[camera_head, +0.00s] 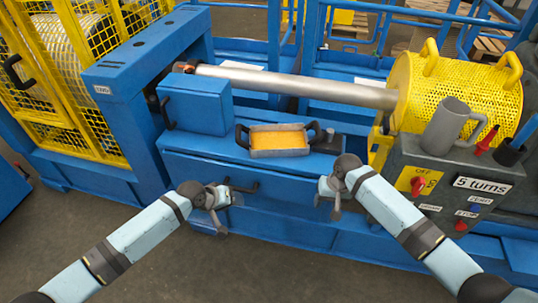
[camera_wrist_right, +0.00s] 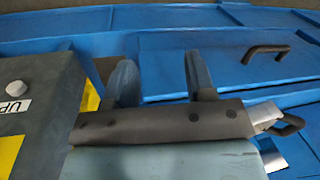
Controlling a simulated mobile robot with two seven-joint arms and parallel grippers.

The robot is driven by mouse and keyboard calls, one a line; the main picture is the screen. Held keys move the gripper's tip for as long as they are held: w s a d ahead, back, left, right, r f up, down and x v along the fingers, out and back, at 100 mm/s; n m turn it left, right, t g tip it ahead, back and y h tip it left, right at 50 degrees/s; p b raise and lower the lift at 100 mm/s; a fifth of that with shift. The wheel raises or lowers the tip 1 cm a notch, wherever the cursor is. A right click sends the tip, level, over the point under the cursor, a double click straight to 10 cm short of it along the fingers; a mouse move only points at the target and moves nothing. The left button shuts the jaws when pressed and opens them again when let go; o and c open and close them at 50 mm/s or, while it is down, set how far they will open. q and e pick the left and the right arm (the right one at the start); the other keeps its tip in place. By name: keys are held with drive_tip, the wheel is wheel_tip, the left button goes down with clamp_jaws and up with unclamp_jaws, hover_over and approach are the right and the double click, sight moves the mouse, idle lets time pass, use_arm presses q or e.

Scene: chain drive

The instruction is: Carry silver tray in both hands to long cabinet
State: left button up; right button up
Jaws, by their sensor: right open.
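The silver tray (camera_head: 252,153) holds a yellow-orange load and sits on a blue ledge in the middle of the head view. A dark handle stands at each end. A silver edge with a dark loop, apparently the tray's corner and handle, shows at the lower right of the wrist view (camera_wrist_right: 266,112). My left gripper (camera_head: 226,205) is empty and apart from the tray, in front of it and to the left; its jaws look open. My right gripper (camera_head: 331,197) is open and empty, in front of the tray and to the right; its fingers stand apart in the wrist view (camera_wrist_right: 160,80). I cannot tell which blue body is the long cabinet.
A blue box (camera_head: 195,103) stands left of the tray. A long metal shaft (camera_head: 300,84) runs behind it to a yellow perforated guard (camera_head: 450,85). A grey control panel (camera_head: 440,175) with a grey jug (camera_head: 445,127) stands at the right. Open floor lies in front.

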use_arm(q)
wheel_tip(320, 180, down, 4)
drive_tip(key=shift+s+r+b, duration=0.1)
drive_tip(key=shift+r+b, duration=0.1)
drive_tip(key=shift+b, duration=0.85)
use_arm(e)
wheel_tip(320, 180, up, 9)
drive_tip(key=d, duration=0.2)
drive_tip(key=shift+s, duration=0.15)
